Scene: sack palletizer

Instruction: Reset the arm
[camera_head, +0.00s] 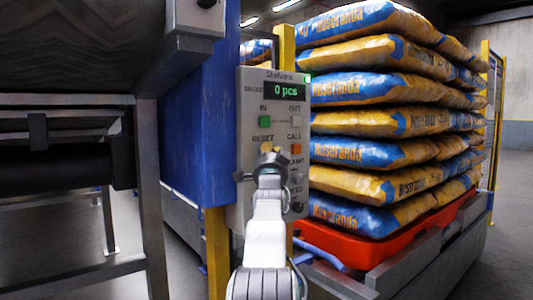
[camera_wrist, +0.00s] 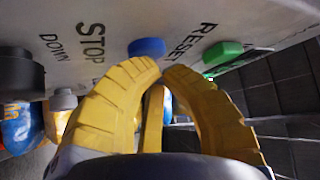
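The grey control panel (camera_head: 244,185) stands ahead, with a screen reading "0 pcs". Its RESET label (camera_head: 264,138) sits below a green button (camera_head: 265,122). In the wrist view, a blue button (camera_wrist: 147,47) lies between the RESET and STOP labels, and the green button (camera_wrist: 222,51) is on the other side of RESET. My gripper (camera_head: 268,152) is in front of the panel just below the RESET label, hiding the blue button in the head view. Its yellow fingertips (camera_wrist: 162,68) are together and empty, close to the blue button; I cannot tell whether they touch it.
A black knob (camera_wrist: 20,73) is on the panel in the wrist view. Sacks (camera_head: 365,118) are stacked on a red pallet (camera_head: 375,243) at right. A blue wall panel (camera_head: 195,130) and a dark conveyor frame (camera_head: 150,190) stand at left.

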